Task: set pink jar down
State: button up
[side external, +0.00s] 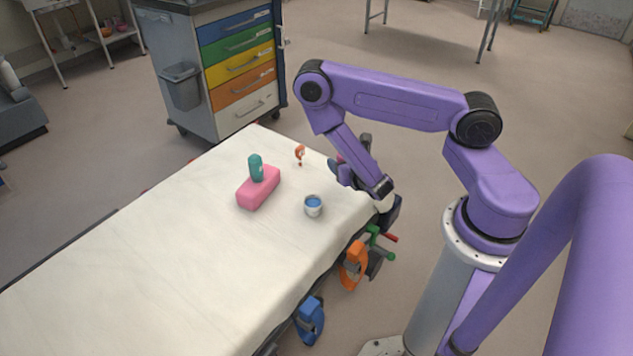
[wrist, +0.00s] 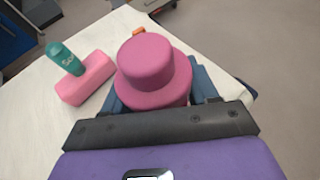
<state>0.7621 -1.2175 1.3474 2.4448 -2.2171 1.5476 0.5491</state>
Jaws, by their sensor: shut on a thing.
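The pink jar (wrist: 152,68), round with a wide lower part and a narrower top, sits between the blue fingers of my gripper (wrist: 158,92) in the wrist view. My gripper is shut on it. In the side view my gripper (side external: 343,172) is at the far right corner of the white-covered stretcher (side external: 190,240). Only a small pink bit of the jar shows there, the rest hidden by the gripper and wrist. I cannot tell whether the jar's base touches the sheet.
A drawer cart (side external: 215,65) stands behind. The stretcher's left part is clear.

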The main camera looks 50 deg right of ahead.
jog(key=w+d+f, duration=0.1)
jog(key=w+f, duration=0.2)
jog(key=w, duration=0.1)
jog(key=w+d+f, duration=0.2)
jog(key=w+f, duration=0.1)
jog(key=w, duration=0.1)
jog(key=w+d+f, duration=0.1)
jog(key=w+f, duration=0.2)
jog(key=w, duration=0.1)
jog(key=shift+w+d+f, duration=0.2)
jog(key=shift+w+f, duration=0.1)
jog(key=shift+w, duration=0.1)
jog(key=shift+w+f, duration=0.15)
jog(key=shift+f, duration=1.5)
jog(key=shift+f, duration=0.15)
jog(key=o, duration=1.1)
